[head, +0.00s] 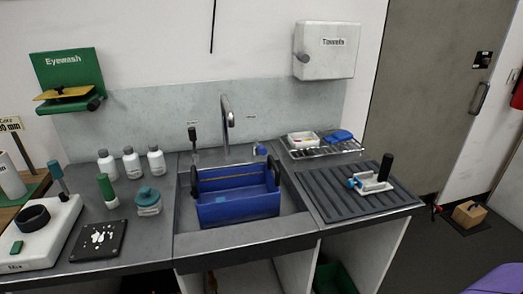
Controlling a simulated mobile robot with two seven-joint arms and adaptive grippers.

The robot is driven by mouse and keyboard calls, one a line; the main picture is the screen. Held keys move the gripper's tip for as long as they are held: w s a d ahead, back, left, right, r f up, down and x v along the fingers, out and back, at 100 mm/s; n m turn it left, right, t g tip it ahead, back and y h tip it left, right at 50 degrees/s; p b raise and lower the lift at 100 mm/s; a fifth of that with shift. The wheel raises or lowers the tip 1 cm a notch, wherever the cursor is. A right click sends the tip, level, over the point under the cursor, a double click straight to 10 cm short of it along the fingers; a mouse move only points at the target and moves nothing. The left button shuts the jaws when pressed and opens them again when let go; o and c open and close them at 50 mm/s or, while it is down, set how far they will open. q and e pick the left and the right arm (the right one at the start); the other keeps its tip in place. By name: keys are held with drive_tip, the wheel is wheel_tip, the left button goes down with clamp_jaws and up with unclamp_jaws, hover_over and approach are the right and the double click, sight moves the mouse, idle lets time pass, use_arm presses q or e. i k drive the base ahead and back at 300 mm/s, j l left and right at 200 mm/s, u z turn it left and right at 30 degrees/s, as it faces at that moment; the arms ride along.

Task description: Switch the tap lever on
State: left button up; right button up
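A metal gooseneck tap (227,108) stands at the back of the sink, its spout bent over at the top. A dark upright lever (193,134) stands to the left of the tap under a small label. A blue-ended handle (260,149) sits low to the right of the tap, below another small label. The labels are too small to read, and I cannot tell which of these is the tap lever. I see no running water. Neither of my grippers is in view.
A blue carrier (238,211) fills much of the sink (186,240). White bottles (132,163) and green-capped containers stand left. A ribbed draining board (345,195) at right holds a white tool with a black handle (386,167). A wire rack (325,149) stands behind.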

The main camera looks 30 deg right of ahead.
sight(263, 150)
drive_tip(key=i+j+z, duration=0.15)
drive_tip(key=z, duration=0.2)
drive_tip(key=i+j+z, duration=0.15)
drive_tip(key=z, duration=0.2)
drive_tip(key=i+j+z, duration=0.15)
drive_tip(key=z, duration=0.2)
drive_tip(key=k+j, duration=0.05)
drive_tip(key=j, duration=0.05)
